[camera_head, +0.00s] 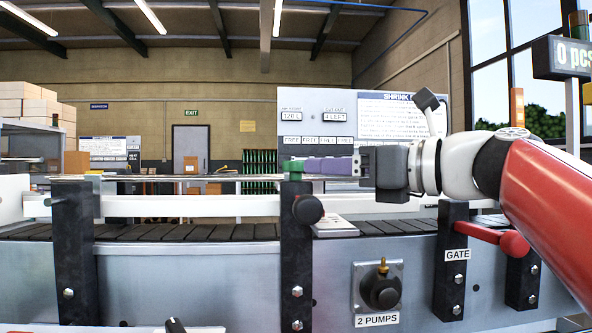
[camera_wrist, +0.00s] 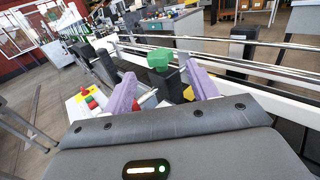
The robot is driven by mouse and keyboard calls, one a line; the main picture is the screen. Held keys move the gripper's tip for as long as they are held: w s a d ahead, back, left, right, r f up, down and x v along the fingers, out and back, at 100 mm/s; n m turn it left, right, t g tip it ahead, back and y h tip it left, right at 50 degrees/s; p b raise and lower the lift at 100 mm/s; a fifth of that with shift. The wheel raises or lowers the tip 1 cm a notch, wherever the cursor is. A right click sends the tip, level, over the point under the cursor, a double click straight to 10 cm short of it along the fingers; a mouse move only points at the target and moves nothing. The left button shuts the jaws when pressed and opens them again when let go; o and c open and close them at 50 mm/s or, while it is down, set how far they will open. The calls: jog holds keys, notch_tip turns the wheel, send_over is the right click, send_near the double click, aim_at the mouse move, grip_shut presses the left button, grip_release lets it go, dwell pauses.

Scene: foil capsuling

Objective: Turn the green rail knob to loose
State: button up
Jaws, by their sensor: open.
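The green rail knob (camera_head: 293,169) sits on top of a black post (camera_head: 296,255) at the conveyor's near side. My gripper (camera_head: 305,166) reaches in level from the right with purple fingers, its tips at the knob's right edge in the head view. In the wrist view the green knob (camera_wrist: 160,58) shows just beyond and between the two spread fingertips of my gripper (camera_wrist: 161,70). The fingers are open and hold nothing. I cannot tell whether the tips overlap the knob's sides. The knob's loose or tight marking is not readable.
A black round knob (camera_head: 307,209) sticks out of the same post below the green one. The white guide rail (camera_head: 180,206) runs along the conveyor belt (camera_head: 150,232). A red gate lever (camera_head: 490,237) lies below my arm, and a pump dial (camera_head: 380,288) is on the front panel.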

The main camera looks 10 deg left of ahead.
aim_at(296, 164)
jog(key=x, duration=0.7)
jog(key=shift+a+r, duration=0.1)
jog(key=shift+a, duration=0.05)
jog(key=c, duration=1)
jog(key=shift+w+g+p, duration=0.1)
jog(key=shift+g+p, duration=0.2)
jog(key=shift+p, duration=0.1)
